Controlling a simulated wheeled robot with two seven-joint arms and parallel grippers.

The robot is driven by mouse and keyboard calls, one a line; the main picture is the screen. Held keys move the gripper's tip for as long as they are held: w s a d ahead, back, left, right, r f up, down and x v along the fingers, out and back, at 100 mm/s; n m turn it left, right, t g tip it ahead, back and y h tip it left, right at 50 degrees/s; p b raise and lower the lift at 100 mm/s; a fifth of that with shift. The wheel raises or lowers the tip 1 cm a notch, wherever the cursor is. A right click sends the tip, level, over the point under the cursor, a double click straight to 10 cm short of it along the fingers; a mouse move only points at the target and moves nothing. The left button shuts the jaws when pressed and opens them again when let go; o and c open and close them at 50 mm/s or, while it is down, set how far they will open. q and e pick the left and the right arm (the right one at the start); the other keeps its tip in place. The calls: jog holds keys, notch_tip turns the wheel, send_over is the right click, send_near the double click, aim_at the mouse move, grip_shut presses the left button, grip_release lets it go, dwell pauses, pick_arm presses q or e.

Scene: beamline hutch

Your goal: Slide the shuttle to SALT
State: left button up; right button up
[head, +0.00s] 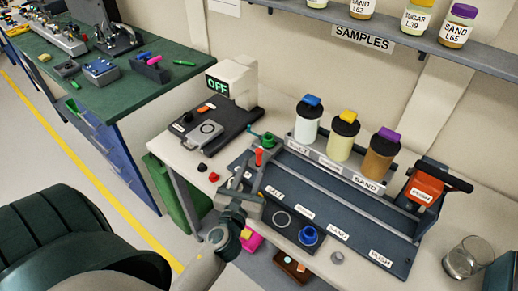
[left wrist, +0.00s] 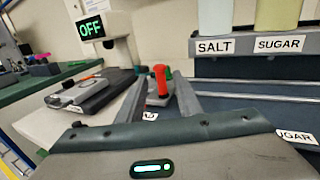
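The long dark board (head: 355,240) on the bench carries labels SALT, SUGAR, SAND and PUSH along its front. An orange block with a dark handle (head: 425,188), labelled PUSH, stands at its right end. A red upright handle (head: 259,157) is at its left end; it also shows in the left wrist view (left wrist: 160,78). I cannot tell for sure which part is the shuttle. My left gripper (head: 248,178) is over the board's left end, fingers apart. The red handle appears between the fingertips in the left wrist view, apparently beyond them. My right gripper is out of view.
Three capped bottles (head: 343,138) stand in a labelled rack behind the board. A balance reading OFF (head: 232,82) stands left. A sample shelf (head: 400,38) hangs above.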

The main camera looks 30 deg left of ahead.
aim_at(258, 155)
pick_arm(q)
jog(key=p+x, duration=0.1)
jog(key=x, duration=0.6)
jog(key=shift+w, duration=0.15)
grip_shut()
